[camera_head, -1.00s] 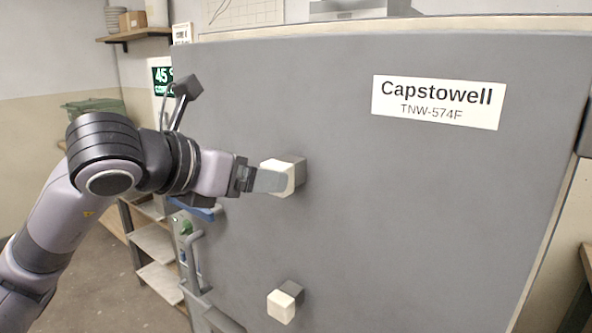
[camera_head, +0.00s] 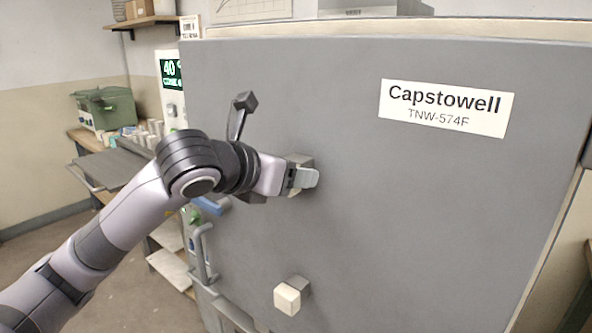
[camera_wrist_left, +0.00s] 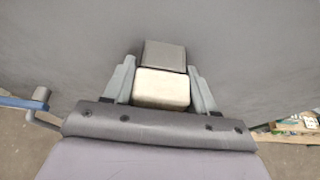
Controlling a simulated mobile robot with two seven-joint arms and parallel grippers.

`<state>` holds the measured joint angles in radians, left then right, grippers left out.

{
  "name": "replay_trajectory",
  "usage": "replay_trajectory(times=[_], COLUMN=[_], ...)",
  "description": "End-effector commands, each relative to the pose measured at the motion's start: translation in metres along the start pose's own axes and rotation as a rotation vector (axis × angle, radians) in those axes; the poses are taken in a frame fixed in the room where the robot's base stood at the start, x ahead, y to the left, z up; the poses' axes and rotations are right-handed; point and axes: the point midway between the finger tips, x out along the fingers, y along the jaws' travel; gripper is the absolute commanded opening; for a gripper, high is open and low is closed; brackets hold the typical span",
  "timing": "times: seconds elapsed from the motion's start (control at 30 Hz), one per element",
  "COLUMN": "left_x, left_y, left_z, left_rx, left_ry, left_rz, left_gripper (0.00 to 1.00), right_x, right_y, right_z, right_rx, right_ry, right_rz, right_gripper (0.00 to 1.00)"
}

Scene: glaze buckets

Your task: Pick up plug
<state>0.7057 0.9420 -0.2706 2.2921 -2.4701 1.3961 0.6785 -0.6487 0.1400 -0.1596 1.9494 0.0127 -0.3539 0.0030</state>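The upper plug, a cream block with a dark grey part behind it, sticks out of the grey kiln door (camera_head: 450,200). In the left wrist view the plug (camera_wrist_left: 162,88) lies between the two grey fingers of my left gripper (camera_wrist_left: 162,80), with narrow gaps at its sides. In the head view my left gripper (camera_head: 304,178) covers most of this plug, and only its grey top (camera_head: 299,160) shows. The fingers are apart and reach along the plug's sides. A second, similar plug (camera_head: 288,298) sits lower on the door. My right gripper is out of view.
A "Capstowell TNW-574F" label (camera_head: 446,108) is on the door. A grey handle (camera_head: 202,250) stands out at the door's left side. A shelf, a bench and a green box (camera_head: 105,108) are at the left. The door face right of the plugs is clear.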

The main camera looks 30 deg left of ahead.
Motion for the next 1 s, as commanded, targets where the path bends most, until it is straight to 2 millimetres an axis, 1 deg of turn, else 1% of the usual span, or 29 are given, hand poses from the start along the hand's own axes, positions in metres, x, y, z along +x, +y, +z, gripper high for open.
replay_trajectory(times=[0.03, 0.07, 0.1, 0.4, 0.63, 0.77, 1.0], left_x=[0.000, 0.000, 0.000, -0.001, -0.003, -0.019, -0.057], left_y=[0.000, 0.000, 0.000, 0.000, 0.000, 0.001, 0.000], left_z=[0.000, 0.000, 0.000, 0.001, 0.001, -0.007, -0.025], left_rx=[0.000, 0.000, 0.000, 0.000, 0.000, 0.001, 0.004], left_ry=[0.000, 0.000, 0.000, -0.002, -0.004, -0.004, -0.003], left_rz=[0.000, 0.000, 0.000, 0.000, 0.000, 0.001, 0.003], left_gripper=[0.39, 0.29, 0.23, 0.22, 0.22, 0.22, 0.22], right_x=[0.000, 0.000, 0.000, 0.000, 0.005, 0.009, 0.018], right_y=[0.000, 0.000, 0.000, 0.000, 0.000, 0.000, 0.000], right_z=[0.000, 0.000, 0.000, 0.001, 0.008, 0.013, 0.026], right_rx=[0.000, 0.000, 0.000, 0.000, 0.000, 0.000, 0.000], right_ry=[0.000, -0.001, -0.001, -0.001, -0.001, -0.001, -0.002], right_rz=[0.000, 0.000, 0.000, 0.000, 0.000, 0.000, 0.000], right_gripper=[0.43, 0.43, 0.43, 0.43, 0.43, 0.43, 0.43])
